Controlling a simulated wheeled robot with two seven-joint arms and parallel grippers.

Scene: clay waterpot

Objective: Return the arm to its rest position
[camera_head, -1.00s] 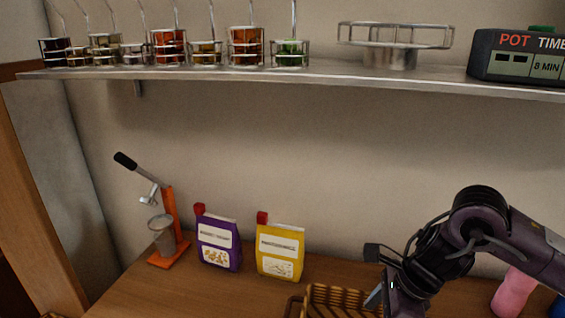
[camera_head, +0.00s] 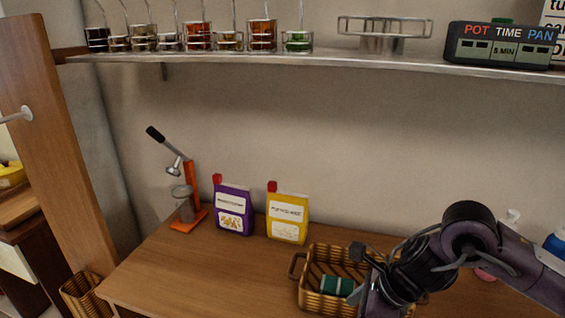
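My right arm comes in from the right, bent at a dark joint, and its gripper (camera_head: 368,275) hangs at the right part of the wicker basket (camera_head: 312,268). The gripper's fingers are dark and partly cut off, so its opening is unclear. A dark green item (camera_head: 338,286) lies in the basket, left of the gripper; I cannot see the gripper holding it. My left arm and gripper are not in view.
On the wooden table (camera_head: 190,270) stand an orange press (camera_head: 190,196), a purple bag (camera_head: 234,211) and a yellow bag (camera_head: 287,218). A metal shelf (camera_head: 330,62) with jars and a timer (camera_head: 500,45) hangs above. The left tabletop is clear.

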